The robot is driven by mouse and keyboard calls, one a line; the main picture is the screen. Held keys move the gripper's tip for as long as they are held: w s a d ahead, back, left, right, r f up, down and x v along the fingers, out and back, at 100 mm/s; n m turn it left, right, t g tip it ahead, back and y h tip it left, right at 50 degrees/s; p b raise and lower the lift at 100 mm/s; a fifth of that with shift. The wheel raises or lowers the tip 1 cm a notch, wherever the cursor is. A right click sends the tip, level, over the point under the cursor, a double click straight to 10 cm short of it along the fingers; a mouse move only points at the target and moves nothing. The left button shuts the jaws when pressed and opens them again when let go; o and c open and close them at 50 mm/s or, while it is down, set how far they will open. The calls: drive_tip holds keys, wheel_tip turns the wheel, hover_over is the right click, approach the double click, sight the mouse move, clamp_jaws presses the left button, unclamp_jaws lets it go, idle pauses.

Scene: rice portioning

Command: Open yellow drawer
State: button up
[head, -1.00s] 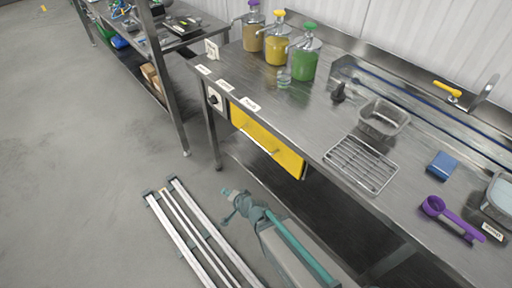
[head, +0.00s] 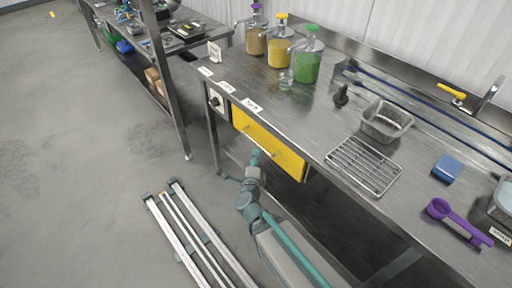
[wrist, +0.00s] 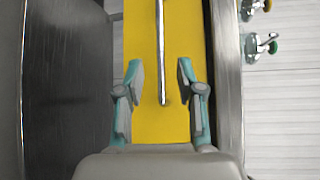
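The yellow drawer (head: 285,158) sits shut under the front edge of the steel table, with a thin metal bar handle (head: 260,144) across its front. In the wrist view the yellow drawer front (wrist: 180,30) fills the middle, and the bar handle (wrist: 161,60) runs down it, its end between my fingertips. My gripper (wrist: 159,82) is open, with one finger on each side of the handle's end and a gap to it on both sides. In the head view my gripper (head: 254,160) is just in front of the drawer; whether it touches is unclear.
The steel table (head: 310,115) carries pump bottles (head: 307,66), a wire rack (head: 363,165), a metal container (head: 386,121), a blue sponge (head: 446,168) and a purple scoop (head: 458,222). A knob panel (head: 218,102) is left of the drawer. Floor rails (head: 195,235) lie in front.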

sight(256, 144)
drive_tip(key=w, duration=0.2)
drive_tip(key=w+b, duration=0.1)
drive_tip(key=w, duration=0.2)
drive_tip(key=w+f, duration=0.1)
drive_tip(key=w, duration=0.2)
drive_tip(key=shift+w+b, duration=0.1)
drive_tip(key=shift+b, duration=0.2)
drive_tip(key=shift+w+d+f, duration=0.1)
drive_tip(key=shift+w, duration=0.5)
clamp_jaws()
